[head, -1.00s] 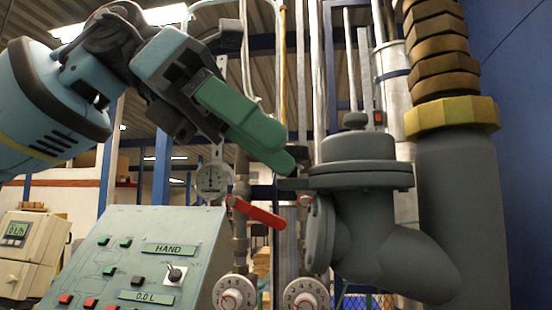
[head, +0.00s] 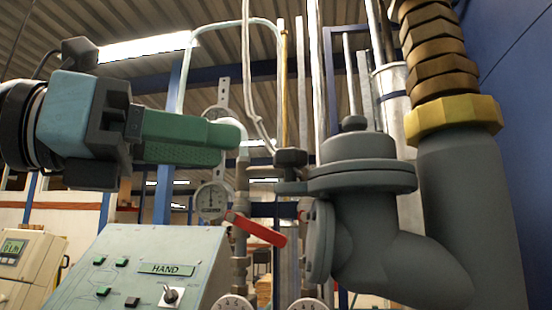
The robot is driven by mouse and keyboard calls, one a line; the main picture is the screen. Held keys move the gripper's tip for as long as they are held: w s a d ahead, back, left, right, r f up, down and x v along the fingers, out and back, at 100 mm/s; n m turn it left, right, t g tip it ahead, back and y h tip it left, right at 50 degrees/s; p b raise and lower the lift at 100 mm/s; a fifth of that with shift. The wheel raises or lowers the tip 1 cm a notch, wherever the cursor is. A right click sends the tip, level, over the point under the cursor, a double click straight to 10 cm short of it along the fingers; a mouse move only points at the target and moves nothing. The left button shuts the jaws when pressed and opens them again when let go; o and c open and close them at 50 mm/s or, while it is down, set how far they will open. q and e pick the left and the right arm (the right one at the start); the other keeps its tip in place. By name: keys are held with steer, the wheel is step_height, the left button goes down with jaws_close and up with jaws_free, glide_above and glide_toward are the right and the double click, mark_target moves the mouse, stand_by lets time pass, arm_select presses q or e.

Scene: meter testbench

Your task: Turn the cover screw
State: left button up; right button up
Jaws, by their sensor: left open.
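The dark grey housing (head: 362,150) with a round flanged cover stands right of centre in the head view. A small dark knob (head: 353,123) sits on top of its cover. A dark block (head: 290,158) sits above the tab at the flange's left side; I cannot tell which of the two is the cover screw. My left gripper (head: 240,135) comes in from the left with its green fingers pointing right. It is open, though the fingers overlap in this view. Its tips appear left of the dark block, apart from it. My right gripper is not in view.
A red lever (head: 258,230) and a round gauge (head: 211,200) are below the fingers. A control panel (head: 130,255) stands at lower left. A thick grey pipe (head: 462,210) with a brass collar (head: 455,115) rises right of the housing.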

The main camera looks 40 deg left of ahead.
mark_target(275, 155)
arm_select(q)
steer(key=shift+w, duration=0.1)
steer(key=shift+p+x, duration=0.3)
steer(key=shift+x, duration=3.5)
steer(key=c, duration=1)
